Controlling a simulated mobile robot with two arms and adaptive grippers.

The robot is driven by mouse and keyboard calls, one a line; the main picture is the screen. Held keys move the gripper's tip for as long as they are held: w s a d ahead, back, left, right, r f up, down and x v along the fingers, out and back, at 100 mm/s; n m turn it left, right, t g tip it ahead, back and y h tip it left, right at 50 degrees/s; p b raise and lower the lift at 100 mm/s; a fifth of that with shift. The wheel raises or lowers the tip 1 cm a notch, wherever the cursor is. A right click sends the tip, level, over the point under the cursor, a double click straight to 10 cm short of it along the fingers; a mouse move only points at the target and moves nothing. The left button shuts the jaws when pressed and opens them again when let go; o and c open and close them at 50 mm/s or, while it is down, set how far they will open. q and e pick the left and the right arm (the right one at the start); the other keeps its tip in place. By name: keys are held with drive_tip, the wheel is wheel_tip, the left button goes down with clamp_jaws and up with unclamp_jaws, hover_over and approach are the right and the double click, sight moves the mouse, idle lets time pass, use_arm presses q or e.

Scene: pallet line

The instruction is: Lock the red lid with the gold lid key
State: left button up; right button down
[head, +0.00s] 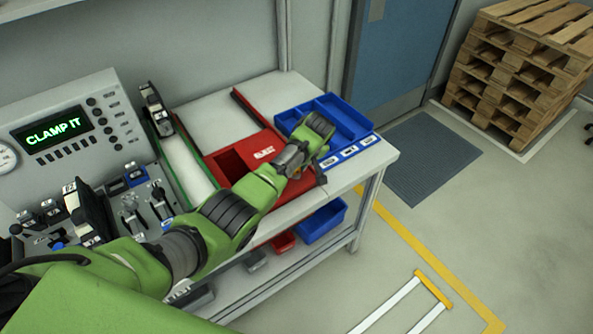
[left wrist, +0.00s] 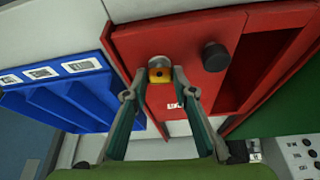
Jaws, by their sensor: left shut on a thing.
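The red lid (head: 264,152), with a white label, covers part of a red box on the bench. It fills much of the left wrist view (left wrist: 190,38), where a dark round knob (left wrist: 215,57) stands on it. The gold lid key (left wrist: 160,75) shows between the fingertips of my left gripper (left wrist: 165,72), which is shut on it. A grey round piece sits at the key's far end, over the lid. I cannot tell whether the key is seated in a lock. In the head view my left gripper (head: 321,177) is at the lid's right side, and my arm hides the key.
A blue divided tray (head: 352,115) stands right beside the red box. The box has an open dark compartment on its left in the head view. A control panel (head: 72,128) reading "CLAMP IT" and several levers stand at left. A blue bin (head: 322,222) is on the lower shelf.

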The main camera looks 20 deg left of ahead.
use_arm(q)
drive_tip(key=shift+n+b, duration=0.3)
drive_tip(key=shift+n, duration=0.3)
drive_tip(key=o, duration=1.1)
drive_tip(key=v, duration=1.2)
drive_tip(key=shift+w+d, duration=0.2)
